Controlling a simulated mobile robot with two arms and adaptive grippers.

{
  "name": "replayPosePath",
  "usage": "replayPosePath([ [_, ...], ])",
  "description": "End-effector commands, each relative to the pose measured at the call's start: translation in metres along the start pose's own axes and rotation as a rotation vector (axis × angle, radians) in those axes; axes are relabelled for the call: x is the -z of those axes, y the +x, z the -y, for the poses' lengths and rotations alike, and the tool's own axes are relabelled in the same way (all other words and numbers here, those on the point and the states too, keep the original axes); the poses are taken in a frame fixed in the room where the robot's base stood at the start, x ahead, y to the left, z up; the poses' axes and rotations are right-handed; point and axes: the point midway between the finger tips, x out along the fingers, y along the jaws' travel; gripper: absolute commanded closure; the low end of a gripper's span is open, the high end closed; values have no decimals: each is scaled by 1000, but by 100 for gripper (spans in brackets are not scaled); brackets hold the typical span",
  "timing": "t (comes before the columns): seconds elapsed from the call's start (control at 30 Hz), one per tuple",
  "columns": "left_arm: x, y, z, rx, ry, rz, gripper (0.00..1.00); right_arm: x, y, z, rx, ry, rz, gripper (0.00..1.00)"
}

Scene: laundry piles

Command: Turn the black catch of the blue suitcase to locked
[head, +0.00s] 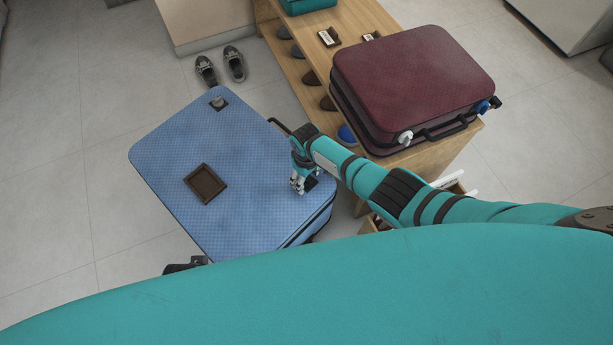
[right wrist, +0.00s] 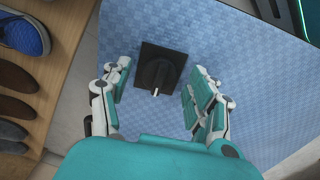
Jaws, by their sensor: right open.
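The blue suitcase (head: 245,160) lies flat with its patterned lid up. Its black catch (head: 311,183) shows in part beside my right gripper (head: 298,183), near the lid's right corner. In the right wrist view the black catch (right wrist: 155,82) is a square plate with a raised knob, its pale-tipped end toward the camera. My right gripper (right wrist: 160,72) is open, its fingers on either side of the catch, with a visible gap to each. I cannot tell its exact height above the lid. My left gripper is not in view.
A dark brown square tray (head: 205,185) and a small grey knob-like piece (head: 218,103) are on the suitcase lid. A maroon suitcase (head: 410,80) sits on a wooden shelf bench (head: 290,62) holding shoes. Grey sneakers (head: 220,66) stand on the floor; the left floor is clear.

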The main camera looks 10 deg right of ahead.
Motion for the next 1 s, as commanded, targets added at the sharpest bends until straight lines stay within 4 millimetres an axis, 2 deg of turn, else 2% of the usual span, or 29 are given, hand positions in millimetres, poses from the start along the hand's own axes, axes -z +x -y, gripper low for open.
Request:
replayPosePath([
  [0.27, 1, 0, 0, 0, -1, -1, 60, 1, -14, 0, 0, -1, -3, 40],
  [0.37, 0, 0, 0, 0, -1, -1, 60, 0, -28, -1, -1, -1, -3, 40],
  [0.73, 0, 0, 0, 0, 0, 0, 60, 0, -98, 0, -1, -1, -3, 40],
  [0.9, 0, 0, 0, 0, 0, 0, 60, 0, -115, 0, 0, 0, 0, 40],
  [1.0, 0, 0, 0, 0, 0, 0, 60, 0, -119, 0, 0, 0, 0, 40],
])
